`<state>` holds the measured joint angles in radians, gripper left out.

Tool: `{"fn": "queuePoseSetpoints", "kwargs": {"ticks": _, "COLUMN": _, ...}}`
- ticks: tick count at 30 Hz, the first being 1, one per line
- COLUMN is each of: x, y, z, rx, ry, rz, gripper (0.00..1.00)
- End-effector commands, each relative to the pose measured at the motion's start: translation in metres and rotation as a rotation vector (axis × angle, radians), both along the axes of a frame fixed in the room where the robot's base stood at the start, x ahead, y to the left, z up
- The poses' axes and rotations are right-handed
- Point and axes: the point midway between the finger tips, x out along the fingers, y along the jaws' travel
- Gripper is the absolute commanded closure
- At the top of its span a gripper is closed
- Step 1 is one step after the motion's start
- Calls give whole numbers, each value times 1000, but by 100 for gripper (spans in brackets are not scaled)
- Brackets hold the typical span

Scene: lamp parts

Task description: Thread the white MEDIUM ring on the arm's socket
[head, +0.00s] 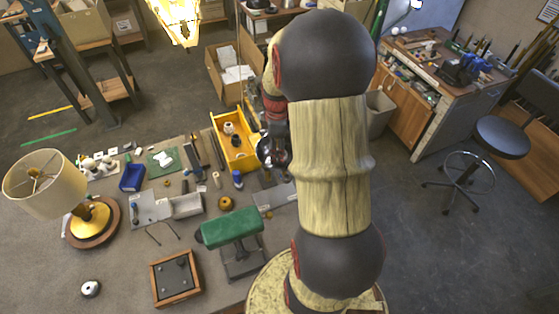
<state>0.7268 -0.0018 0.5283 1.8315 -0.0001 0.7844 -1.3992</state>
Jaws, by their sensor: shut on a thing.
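My gripper (272,152) shows as a small dark shape beside the right side of the yellow bin, partly covered by my own arm. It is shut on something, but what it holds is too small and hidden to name. A white round piece with a dark centre (91,288) lies alone at the table's front left. I cannot tell whether either is the medium ring. I cannot make out the arm's socket; it may be hidden behind my arm.
A lamp with a cream shade (45,183) stands at the left. A green-topped stand (232,228) and a wooden-framed tray (175,278) are near the front. Grey trays (187,205), a blue bin (132,177) and small parts crowd the middle. The front left is mostly clear.

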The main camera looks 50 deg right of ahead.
Motion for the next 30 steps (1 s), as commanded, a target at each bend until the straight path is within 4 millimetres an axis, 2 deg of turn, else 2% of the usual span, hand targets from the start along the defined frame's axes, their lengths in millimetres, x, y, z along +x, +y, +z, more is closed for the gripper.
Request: {"fn": "queuePoseSetpoints", "kwargs": {"ticks": 30, "x": 0, "y": 0, "z": -7, "rx": 0, "ry": 0, "rz": 0, "gripper": 73}}
